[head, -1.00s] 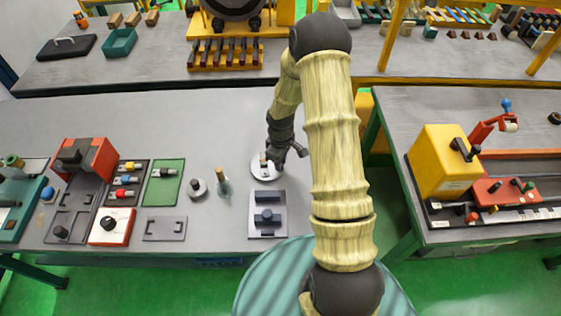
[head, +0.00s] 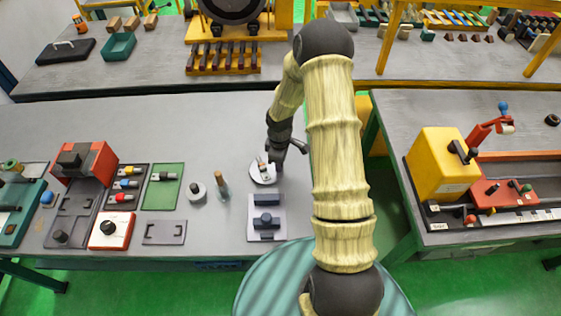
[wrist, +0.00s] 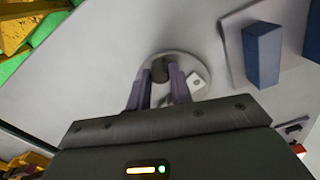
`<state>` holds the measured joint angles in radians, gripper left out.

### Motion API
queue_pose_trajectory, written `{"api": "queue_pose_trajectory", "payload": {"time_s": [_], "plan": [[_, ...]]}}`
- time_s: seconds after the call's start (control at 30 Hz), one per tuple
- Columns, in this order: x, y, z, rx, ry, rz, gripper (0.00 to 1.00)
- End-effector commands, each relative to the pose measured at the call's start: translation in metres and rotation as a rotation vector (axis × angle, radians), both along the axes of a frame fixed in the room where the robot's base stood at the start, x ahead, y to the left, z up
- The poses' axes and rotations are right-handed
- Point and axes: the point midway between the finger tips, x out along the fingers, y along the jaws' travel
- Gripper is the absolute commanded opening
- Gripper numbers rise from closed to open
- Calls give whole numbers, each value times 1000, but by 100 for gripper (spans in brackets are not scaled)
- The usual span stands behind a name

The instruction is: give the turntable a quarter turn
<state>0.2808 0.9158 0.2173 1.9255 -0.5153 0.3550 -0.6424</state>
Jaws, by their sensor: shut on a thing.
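The turntable is a small pale round disc (head: 261,177) on the grey table, under my gripper (head: 268,163) in the head view. In the wrist view the disc (wrist: 204,98) shows ahead of the jaws, with a small white square bearing a dark dot on its right part. A dark upright post (wrist: 160,68) stands on the disc. My gripper (wrist: 164,80) has its two purple-grey fingers closed on this post. The fingers hide part of the post and the near part of the disc.
A grey plate with dark blue blocks (head: 266,217) lies just in front of the disc. A round grey piece (head: 196,191) and a small bottle-like tool (head: 222,186) stand to the left. The table behind the disc is clear.

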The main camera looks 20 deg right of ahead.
Motion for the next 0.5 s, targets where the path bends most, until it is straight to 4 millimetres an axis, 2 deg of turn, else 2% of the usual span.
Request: {"api": "queue_pose_trajectory", "payload": {"time_s": [0.13,0.17,0.23,0.5], "plan": [[2,2,1,3,-6,1,0],[2,2,1,3,-6,1,27],[2,2,1,2,-5,1,41],[1,1,0,1,-2,0,43]]}}
